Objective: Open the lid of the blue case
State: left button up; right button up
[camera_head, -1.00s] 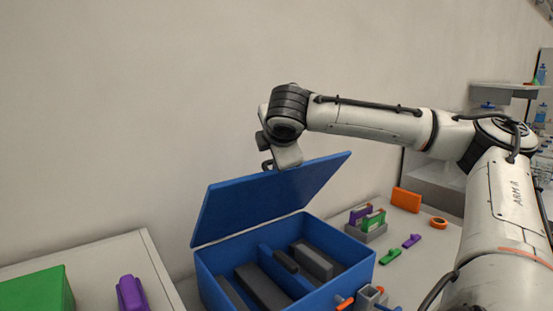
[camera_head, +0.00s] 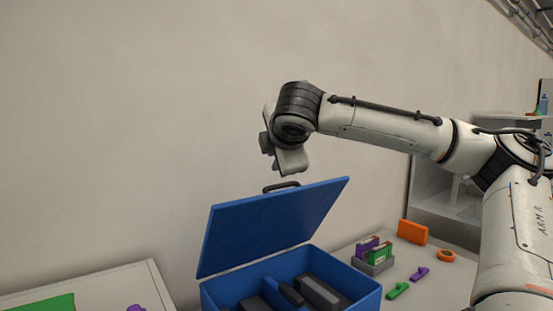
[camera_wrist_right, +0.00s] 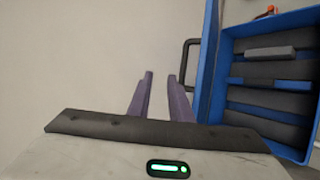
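The blue case (camera_head: 365,294) stands on the table with its lid (camera_head: 272,228) raised and leaning back, its inside showing. A black handle (camera_head: 282,187) sits at the lid's upper edge; it also shows in the right wrist view (camera_wrist_right: 190,62). My right gripper is above and behind the lid in the head view, its fingers hidden there. In the right wrist view its two purple fingers (camera_wrist_right: 160,88) are apart with nothing between them, to the left of the handle and clear of it. My left gripper is in neither view.
Dark inserts and a blue divider lie in the case. To its right are a small grey rack (camera_head: 374,266), an orange block (camera_head: 413,232), an orange ring (camera_head: 446,256), a green piece (camera_head: 398,290) and a purple piece (camera_head: 419,273). A green box (camera_head: 45,304) is at the lower left.

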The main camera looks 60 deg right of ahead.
jog(key=v, duration=0.9)
jog(key=shift+s+b, duration=0.25)
jog(key=shift+b, duration=0.1)
jog(key=shift+r, duration=0.1)
